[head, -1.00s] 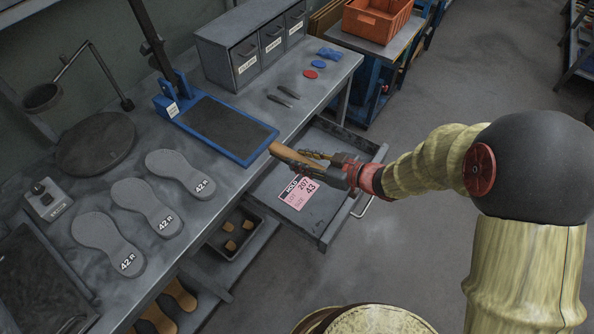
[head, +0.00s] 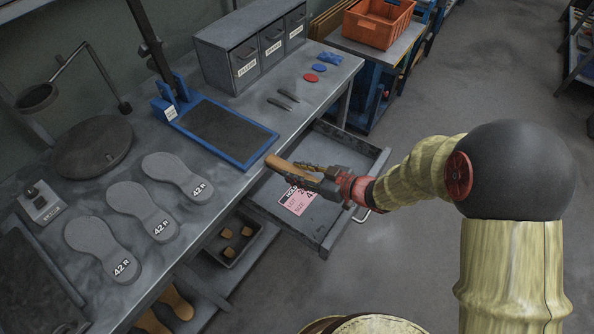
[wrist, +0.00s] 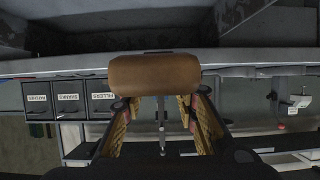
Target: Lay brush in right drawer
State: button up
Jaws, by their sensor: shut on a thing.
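My gripper (head: 315,172) is shut on the brush, a thing with a tan wooden body (head: 283,166), and holds it over the open right drawer (head: 325,230). The brush's brown end also shows large between the fingers in the wrist view (wrist: 155,75). Its bristles cannot be made out. In the head view the brush lies across the drawer's table-side part, its far end near the table edge. How high it is above the drawer floor is hard to tell. A pink and white label card (head: 293,200) lies in the drawer.
The workbench (head: 210,215) runs along the drawer's left side, with a blue-framed pad (head: 222,135) near the edge. Grey soles (head: 140,210) lie further left. A small tray (head: 232,242) sits below the bench. Open floor lies to the right.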

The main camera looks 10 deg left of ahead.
jog(key=shift+f, duration=0.3)
jog(key=o, duration=1.2)
jog(key=shift+r, duration=0.25)
jog(key=p+v, duration=0.1)
jog(key=v, duration=0.2)
jog(key=p+v, duration=0.2)
jog(key=v, duration=0.2)
jog(key=p+v, duration=0.1)
jog(key=v, duration=0.3)
jog(key=shift+w+a+r, duration=0.1)
jog(key=shift+r, duration=0.25)
jog(key=shift+s+d+r+p, duration=0.15)
jog(key=shift+s+d+p, duration=0.2)
jog(key=shift+d, duration=0.2)
